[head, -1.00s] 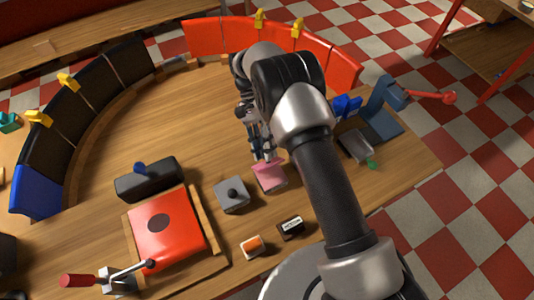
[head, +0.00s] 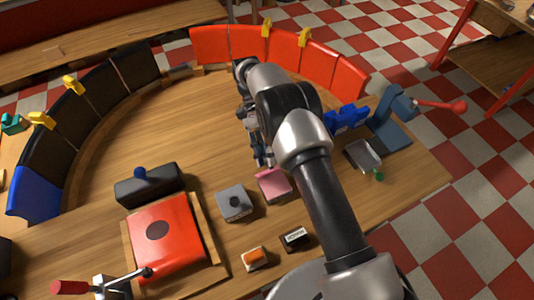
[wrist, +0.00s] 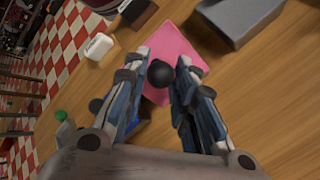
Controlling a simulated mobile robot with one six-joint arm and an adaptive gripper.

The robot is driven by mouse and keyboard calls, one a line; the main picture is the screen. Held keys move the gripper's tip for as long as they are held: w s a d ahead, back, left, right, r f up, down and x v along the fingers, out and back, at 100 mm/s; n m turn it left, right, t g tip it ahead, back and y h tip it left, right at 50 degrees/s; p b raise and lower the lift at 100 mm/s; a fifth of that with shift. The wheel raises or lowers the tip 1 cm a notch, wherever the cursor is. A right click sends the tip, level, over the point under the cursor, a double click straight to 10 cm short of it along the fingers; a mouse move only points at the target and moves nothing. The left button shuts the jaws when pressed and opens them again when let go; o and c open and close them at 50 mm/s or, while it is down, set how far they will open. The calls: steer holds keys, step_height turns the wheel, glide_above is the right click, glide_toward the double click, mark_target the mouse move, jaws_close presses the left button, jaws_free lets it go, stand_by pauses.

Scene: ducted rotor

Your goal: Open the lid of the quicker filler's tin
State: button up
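A pink tin (head: 273,185) stands on the curved wooden counter, just below my gripper in the head view. In the wrist view the pink tin (wrist: 180,50) lies past my fingertips. A round black knob (wrist: 160,74) shows between the two fingers of my gripper (wrist: 162,66). The fingers stand apart on either side of it; whether they touch it is unclear. In the head view my gripper (head: 263,163) points down at the tin's far edge, and the knob cannot be made out there.
A small metal tray (head: 363,155) and a blue stand (head: 390,125) with a red lever are to the right. A dark labelled block (head: 296,238) and an orange-topped block (head: 254,259) sit in front. A red press pad (head: 166,235) is left. The counter's middle is clear.

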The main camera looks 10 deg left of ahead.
steer(key=o, duration=0.4)
steer(key=shift+r, duration=0.1)
